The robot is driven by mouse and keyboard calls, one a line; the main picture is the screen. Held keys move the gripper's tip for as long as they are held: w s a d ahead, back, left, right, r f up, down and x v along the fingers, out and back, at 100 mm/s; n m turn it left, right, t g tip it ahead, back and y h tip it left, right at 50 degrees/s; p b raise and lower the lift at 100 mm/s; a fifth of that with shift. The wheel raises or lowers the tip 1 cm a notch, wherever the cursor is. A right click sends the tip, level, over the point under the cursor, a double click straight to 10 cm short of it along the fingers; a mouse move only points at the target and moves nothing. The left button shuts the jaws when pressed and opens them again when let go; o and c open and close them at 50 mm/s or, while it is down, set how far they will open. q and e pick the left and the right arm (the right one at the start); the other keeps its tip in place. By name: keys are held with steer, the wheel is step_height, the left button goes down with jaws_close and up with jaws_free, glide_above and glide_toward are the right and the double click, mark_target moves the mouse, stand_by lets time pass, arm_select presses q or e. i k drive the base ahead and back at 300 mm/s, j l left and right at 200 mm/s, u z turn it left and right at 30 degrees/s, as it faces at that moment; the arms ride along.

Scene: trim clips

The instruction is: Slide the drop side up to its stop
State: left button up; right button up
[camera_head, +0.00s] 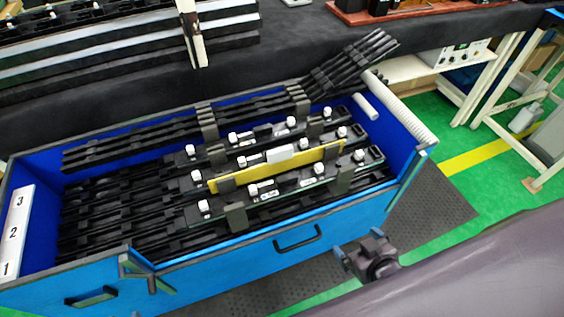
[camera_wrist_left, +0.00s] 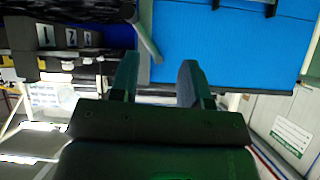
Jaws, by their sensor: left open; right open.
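The drop side is the long blue front panel (camera_head: 245,262) of the crate, with a black handle (camera_head: 297,238). Its top edge lies below the top of the right corner post (camera_head: 412,170), and the parts inside show over it. My right gripper (camera_head: 357,243) is open and empty, just right of the handle and apart from it. My left gripper (camera_wrist_left: 158,75) shows only in the left wrist view, open and empty. A blue panel (camera_wrist_left: 225,50) with part of a black handle lies beyond its fingers; I cannot tell which panel this is.
A label strip (camera_head: 18,230) numbered 1 to 3 is at left. A dark floor mat (camera_head: 425,225) lies right of the crate.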

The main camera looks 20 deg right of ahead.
mark_target(289, 238)
steer(key=l+z, duration=0.45)
steer(key=j+z, duration=0.3)
steer(key=j, duration=0.15)
steer(key=k+l+z, duration=0.25)
steer(key=k+l, duration=0.7)
steer(key=i+l, duration=0.15)
steer(key=i, duration=0.35)
